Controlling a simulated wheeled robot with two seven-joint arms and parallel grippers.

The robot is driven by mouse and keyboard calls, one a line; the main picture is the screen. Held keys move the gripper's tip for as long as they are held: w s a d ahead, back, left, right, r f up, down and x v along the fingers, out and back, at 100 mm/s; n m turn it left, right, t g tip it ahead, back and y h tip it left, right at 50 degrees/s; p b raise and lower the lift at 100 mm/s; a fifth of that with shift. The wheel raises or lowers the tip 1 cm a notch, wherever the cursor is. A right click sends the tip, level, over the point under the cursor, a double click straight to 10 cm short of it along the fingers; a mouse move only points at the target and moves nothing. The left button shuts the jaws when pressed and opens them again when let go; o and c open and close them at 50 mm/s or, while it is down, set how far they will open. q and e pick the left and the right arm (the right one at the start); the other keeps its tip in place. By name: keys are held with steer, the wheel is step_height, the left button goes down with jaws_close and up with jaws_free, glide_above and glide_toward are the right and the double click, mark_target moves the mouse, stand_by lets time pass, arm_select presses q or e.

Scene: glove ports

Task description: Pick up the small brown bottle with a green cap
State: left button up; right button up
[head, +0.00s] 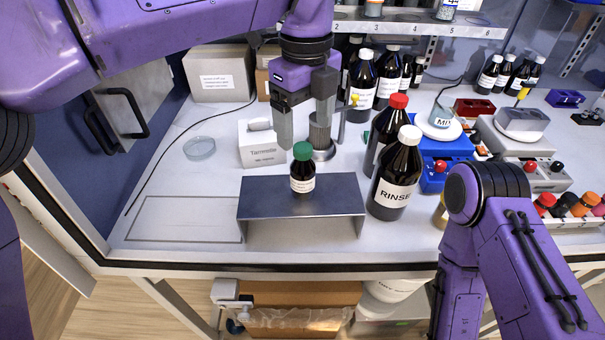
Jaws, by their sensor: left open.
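The small brown bottle with a green cap (302,171) stands upright on a grey metal riser (265,208) near the front of the bench. It has a white label. My left gripper (303,142) points down at the bottle, its two grey fingers apart. The fingertips appear just above or behind the green cap; I cannot tell the exact depth, and no contact shows. My right arm (500,230) comes in at the lower right, and its gripper is not visible.
A large RINSE bottle (397,178) and a red-capped bottle (386,131) stand close right of the riser. A white Tarmelle box (262,150) is behind left, beside a glass dish (199,148). A metal cup (321,138) stands behind. The bench's left front is clear.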

mark_target(302, 161)
arm_select(q)
steer(key=f, duration=0.2)
steer(key=f+p, duration=0.1)
steer(key=f, duration=0.2)
steer(key=s+f, duration=0.1)
steer(key=f, duration=0.1)
steer(key=shift+a+f+p, duration=0.25)
steer(key=shift+p, duration=0.15)
steer(key=shift+w+f, duration=0.15)
steer(key=shift+f, duration=0.15)
steer(key=c, duration=1.2)
